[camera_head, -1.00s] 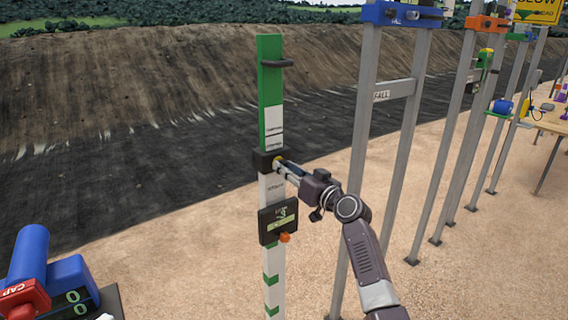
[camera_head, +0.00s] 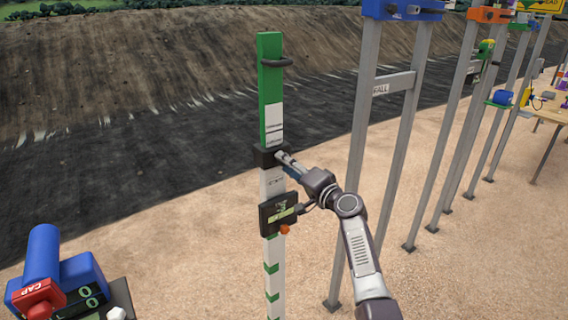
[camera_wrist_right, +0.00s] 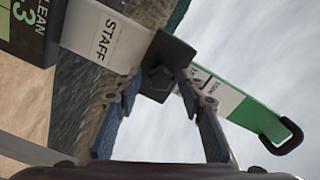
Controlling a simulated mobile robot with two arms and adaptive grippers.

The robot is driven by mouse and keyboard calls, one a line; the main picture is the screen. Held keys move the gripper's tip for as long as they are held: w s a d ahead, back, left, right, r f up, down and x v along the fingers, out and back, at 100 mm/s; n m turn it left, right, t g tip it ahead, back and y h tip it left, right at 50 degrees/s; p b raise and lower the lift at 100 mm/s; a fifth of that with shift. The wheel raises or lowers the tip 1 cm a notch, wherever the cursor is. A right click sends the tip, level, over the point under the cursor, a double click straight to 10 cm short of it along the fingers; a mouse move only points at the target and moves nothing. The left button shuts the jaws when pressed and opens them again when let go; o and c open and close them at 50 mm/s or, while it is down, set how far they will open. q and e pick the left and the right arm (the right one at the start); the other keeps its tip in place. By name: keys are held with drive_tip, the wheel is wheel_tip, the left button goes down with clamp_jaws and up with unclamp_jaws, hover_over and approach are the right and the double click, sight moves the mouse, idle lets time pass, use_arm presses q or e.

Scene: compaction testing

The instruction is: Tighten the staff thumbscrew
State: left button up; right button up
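The staff (camera_head: 274,270) is an upright green and white post left of centre in the head view. A black collar (camera_head: 267,157) sits around it at mid height; it also shows in the wrist view (camera_wrist_right: 178,52). A small dark knob (camera_wrist_right: 160,78), apparently the thumbscrew, sits on the collar face in the wrist view. In the head view my gripper hides it. My right gripper (camera_head: 284,160) reaches the collar from the right. Its two fingers (camera_wrist_right: 157,85) stand apart, one on each side of the knob; contact is unclear. My left gripper is not in view.
A black display box (camera_head: 278,213) with an orange knob is on the staff below the collar. A black handle (camera_head: 276,62) sticks out near its top. Grey metal frames (camera_head: 362,150) stand to the right. A blue device with a red cap (camera_head: 40,298) is at lower left.

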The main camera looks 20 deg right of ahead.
drive_tip(key=p+v, duration=0.2)
drive_tip(key=v, duration=0.3)
drive_tip(key=shift+s+d, duration=0.1)
drive_tip(key=shift+s, duration=0.3)
